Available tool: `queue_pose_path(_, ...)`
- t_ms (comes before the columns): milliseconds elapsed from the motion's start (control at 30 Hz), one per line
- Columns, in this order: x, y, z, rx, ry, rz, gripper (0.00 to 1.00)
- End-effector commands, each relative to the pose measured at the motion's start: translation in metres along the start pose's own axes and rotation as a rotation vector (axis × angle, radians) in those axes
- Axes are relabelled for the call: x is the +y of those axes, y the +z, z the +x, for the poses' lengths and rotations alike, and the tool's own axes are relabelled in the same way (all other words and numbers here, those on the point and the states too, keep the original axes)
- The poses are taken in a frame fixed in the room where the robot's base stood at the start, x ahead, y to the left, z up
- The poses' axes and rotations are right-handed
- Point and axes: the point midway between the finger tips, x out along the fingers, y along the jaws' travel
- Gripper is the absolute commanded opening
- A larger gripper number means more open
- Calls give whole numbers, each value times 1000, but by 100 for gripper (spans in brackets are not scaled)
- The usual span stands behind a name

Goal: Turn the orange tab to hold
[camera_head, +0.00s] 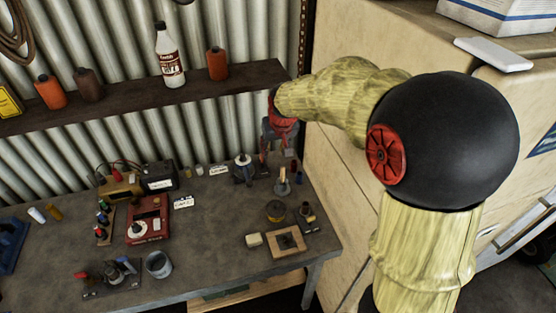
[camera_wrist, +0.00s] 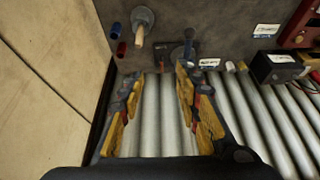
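I cannot clearly make out an orange tab in either view. A red box (camera_head: 148,207) with a white dial stands on the workbench, and a small white label (camera_head: 184,202) sits to its right; its lettering is too small to read. Part of the red box shows at the upper right of the wrist view (camera_wrist: 301,30). A dark device (camera_head: 243,168) with an upright post stands near the wall, beside another label (camera_head: 219,170). My gripper (camera_head: 278,140) hangs at the back right of the bench. In the wrist view its padded fingers (camera_wrist: 160,102) are apart, with nothing between them.
The workbench (camera_head: 205,255) also bears a grey cup (camera_head: 159,265), a wooden block with a dark centre (camera_head: 287,243) and a black battery-like box (camera_head: 159,178). A shelf (camera_head: 130,101) with bottles runs above. A tall beige cabinet (camera_head: 335,150) closes off the right side.

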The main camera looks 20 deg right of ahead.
Motion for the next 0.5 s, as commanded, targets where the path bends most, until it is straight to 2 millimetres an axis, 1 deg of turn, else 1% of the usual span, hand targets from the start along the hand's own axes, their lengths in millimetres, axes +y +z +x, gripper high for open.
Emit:
queue_pose_path(33,0,7,-3,4,0,0,33)
queue_pose_path(100,0,15,-9,4,0,0,33)
queue_pose_path(200,0,23,-16,7,0,0,33)
queue_pose_path(333,0,31,-22,6,0,0,33)
queue_pose_path(500,0,33,-26,7,0,0,33)
